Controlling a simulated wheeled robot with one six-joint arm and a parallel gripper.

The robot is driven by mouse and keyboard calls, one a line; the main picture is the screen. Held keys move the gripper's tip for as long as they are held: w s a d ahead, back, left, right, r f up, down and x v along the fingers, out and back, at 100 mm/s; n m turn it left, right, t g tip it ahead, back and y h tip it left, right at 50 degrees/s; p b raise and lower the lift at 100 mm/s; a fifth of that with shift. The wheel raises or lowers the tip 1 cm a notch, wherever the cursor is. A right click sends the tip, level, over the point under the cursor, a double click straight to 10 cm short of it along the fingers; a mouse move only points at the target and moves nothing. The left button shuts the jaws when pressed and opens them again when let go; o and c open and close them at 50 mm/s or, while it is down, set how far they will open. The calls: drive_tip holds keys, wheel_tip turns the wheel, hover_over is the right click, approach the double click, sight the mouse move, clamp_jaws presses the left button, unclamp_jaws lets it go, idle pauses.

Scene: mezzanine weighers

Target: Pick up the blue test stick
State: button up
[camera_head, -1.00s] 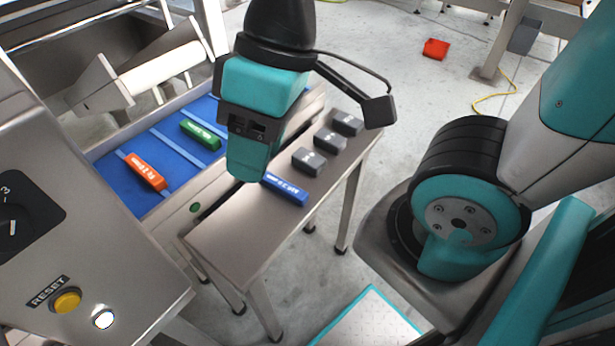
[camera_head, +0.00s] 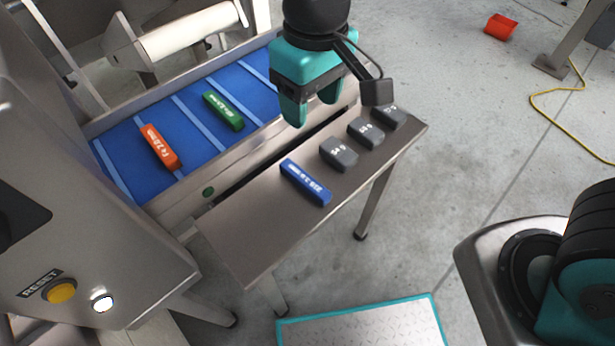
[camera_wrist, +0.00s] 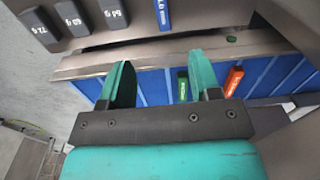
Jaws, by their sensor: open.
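The blue test stick (camera_head: 306,182) lies flat on the steel side table, near its middle, with white lettering on top. In the wrist view the blue stick (camera_wrist: 164,14) shows at the top edge, partly cut off. My gripper (camera_head: 312,108) is open and empty, above and behind the stick, over the gap between table and belt. In the wrist view its teal fingers (camera_wrist: 163,88) are spread apart, with nothing between them but the belt and table edge beyond.
An orange stick (camera_head: 160,147) and a green stick (camera_head: 223,110) lie on the blue belt (camera_head: 120,148). Three grey weights, one being the nearest weight (camera_head: 338,154), sit right of the blue stick. The table's front left (camera_head: 245,238) is bare.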

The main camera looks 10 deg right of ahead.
wheel_tip(320, 180, down, 2)
drive_tip(key=a, duration=0.2)
drive_tip(key=b, duration=0.2)
hover_over(300, 174)
wheel_tip(300, 174, down, 10)
drive_tip(key=shift+s+d+f, duration=0.15)
drive_tip(key=shift+f, duration=0.05)
drive_tip(key=shift+f+b, duration=0.3)
drive_tip(key=shift+f, duration=2.85)
drive_tip(key=shift+c, duration=0.2)
drive_tip(key=c, duration=1)
